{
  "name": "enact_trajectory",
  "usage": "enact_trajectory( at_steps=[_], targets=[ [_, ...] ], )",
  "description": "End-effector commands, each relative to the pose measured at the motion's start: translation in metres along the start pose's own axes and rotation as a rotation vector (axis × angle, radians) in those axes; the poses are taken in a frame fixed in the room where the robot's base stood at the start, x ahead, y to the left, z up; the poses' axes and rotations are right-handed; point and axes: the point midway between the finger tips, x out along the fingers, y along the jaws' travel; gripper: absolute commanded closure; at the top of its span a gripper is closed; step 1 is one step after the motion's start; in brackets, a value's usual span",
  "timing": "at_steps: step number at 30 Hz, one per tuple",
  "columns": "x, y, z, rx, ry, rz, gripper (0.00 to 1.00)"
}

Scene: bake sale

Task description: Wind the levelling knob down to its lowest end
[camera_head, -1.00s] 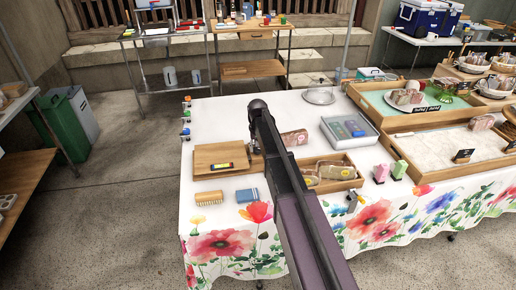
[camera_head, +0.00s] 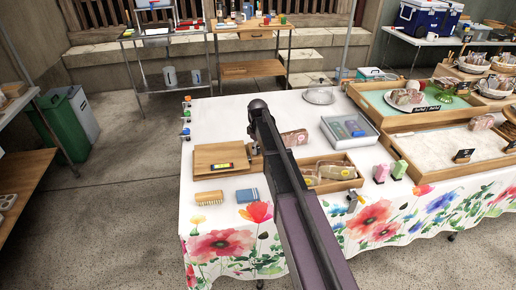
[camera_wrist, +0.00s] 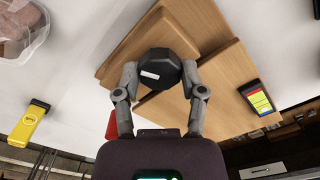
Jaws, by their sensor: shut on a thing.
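The levelling knob (camera_wrist: 163,66) is a black, many-sided knob with a small white mark on its face. It shows in the wrist view against a wooden board (camera_wrist: 205,48). My gripper (camera_wrist: 161,82) has one grey finger on each side of the knob and is shut on it. In the head view the wooden board (camera_head: 208,154) lies at the left part of the table, with a small yellow, red and black device (camera_head: 221,166) on it. The device also shows in the wrist view (camera_wrist: 258,97). My arm hides the knob and fingers in the head view.
A brush (camera_head: 209,197) and a blue block (camera_head: 247,195) lie in front of the board. A wooden tray (camera_head: 349,184) with wrapped goods is right of my arm. A grey-rimmed case (camera_head: 371,142) stands behind it. The table's back left is mostly clear.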

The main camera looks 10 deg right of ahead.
Motion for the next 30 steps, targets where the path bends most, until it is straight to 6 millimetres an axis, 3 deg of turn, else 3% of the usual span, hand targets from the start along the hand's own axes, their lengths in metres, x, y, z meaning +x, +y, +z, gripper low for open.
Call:
enact_trajectory(
  at_steps=[16, 30],
  targets=[
    [0.0005, -0.0021, 0.0013, -0.479, -0.001, -0.005, 0.95],
    [0.0005, -0.0022, 0.0014, -0.623, -0.001, -0.006, 0.95]
  ],
)
